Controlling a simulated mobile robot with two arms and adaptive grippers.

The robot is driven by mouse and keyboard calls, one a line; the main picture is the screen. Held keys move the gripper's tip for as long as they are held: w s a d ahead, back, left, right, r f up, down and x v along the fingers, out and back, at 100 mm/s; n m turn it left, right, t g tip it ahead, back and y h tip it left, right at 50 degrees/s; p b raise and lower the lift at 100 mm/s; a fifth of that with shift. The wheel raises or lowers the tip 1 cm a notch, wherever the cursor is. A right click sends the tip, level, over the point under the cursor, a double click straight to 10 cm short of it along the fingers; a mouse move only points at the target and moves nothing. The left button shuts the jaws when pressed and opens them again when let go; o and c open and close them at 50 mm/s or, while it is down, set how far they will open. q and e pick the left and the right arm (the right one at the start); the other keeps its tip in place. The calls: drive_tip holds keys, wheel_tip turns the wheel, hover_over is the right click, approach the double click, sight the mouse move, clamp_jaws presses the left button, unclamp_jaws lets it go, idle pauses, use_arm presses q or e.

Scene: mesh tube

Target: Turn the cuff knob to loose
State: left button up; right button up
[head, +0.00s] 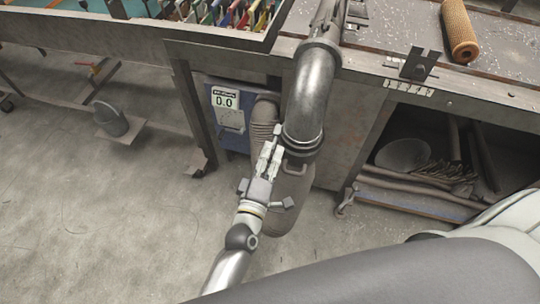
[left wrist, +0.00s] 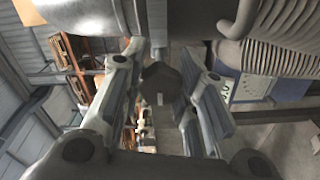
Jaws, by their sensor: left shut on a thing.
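The cuff knob (left wrist: 161,86) is a dark faceted knob in the middle of the left wrist view, between the fingers of my left gripper (left wrist: 160,70). The gripper is shut on it. In the head view my left gripper (head: 271,154) reaches up to the dark cuff (head: 304,146) at the lower end of a shiny metal elbow pipe (head: 312,92). The knob cannot be made out there, and its setting cannot be read. My right gripper is not in view.
A blue box with a display (head: 226,100) reading 0.0 stands left of a ribbed hose (head: 263,120). The workbench (head: 400,40) holds an orange mesh tube (head: 458,30). The floor at left is mostly clear.

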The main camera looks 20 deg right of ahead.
use_arm(q)
drive_tip(key=o, duration=1.1)
drive_tip(key=shift+c, duration=0.2)
drive_tip(key=shift+s, duration=0.1)
drive_tip(key=v, duration=1.2)
